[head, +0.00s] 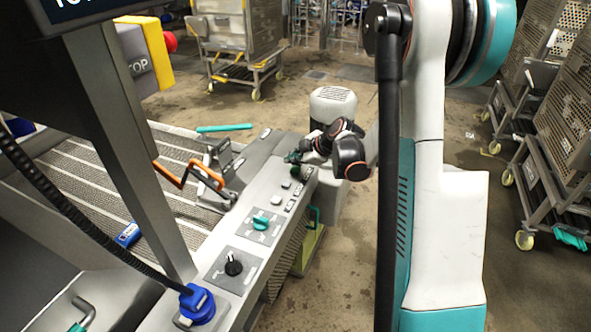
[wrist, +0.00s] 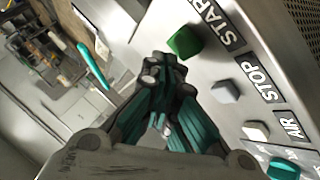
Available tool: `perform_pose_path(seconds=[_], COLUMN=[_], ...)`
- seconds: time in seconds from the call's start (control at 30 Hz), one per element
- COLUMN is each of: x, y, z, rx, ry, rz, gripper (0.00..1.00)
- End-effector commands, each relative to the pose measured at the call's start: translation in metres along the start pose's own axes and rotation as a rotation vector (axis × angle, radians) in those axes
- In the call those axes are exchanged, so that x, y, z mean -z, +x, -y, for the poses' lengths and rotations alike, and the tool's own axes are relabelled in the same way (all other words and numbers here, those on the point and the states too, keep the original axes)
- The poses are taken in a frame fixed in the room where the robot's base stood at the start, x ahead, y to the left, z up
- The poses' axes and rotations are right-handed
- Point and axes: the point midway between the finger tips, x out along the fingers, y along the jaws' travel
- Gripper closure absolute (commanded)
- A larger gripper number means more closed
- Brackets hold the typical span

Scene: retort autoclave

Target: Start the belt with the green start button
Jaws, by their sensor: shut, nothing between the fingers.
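The green start button (wrist: 185,41) sits on the grey control panel beside the label START in the wrist view. My gripper (wrist: 166,62) is shut and empty, with its teal and dark fingertips just beside and below the green button in the picture. I cannot tell whether they touch it. In the head view my gripper (head: 299,154) is over the far end of the panel (head: 212,258).
A pale STOP button (wrist: 226,91) and a white AIR button (wrist: 257,131) are close by. A teal knob (head: 261,222), a black knob (head: 233,264) and a blue connector (head: 197,303) sit nearer on the panel. The slatted belt (head: 95,185) lies left; wheeled carts stand beyond.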

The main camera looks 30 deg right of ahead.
Motion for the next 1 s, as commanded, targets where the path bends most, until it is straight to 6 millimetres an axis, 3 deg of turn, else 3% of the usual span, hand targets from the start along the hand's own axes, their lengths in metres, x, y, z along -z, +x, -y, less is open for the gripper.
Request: perform_pose_path(seconds=[1.0], x=[-0.0061], y=[0.0083], z=[0.0061], rx=[0.0], ry=[0.0], rz=[0.0], gripper=[1.0])
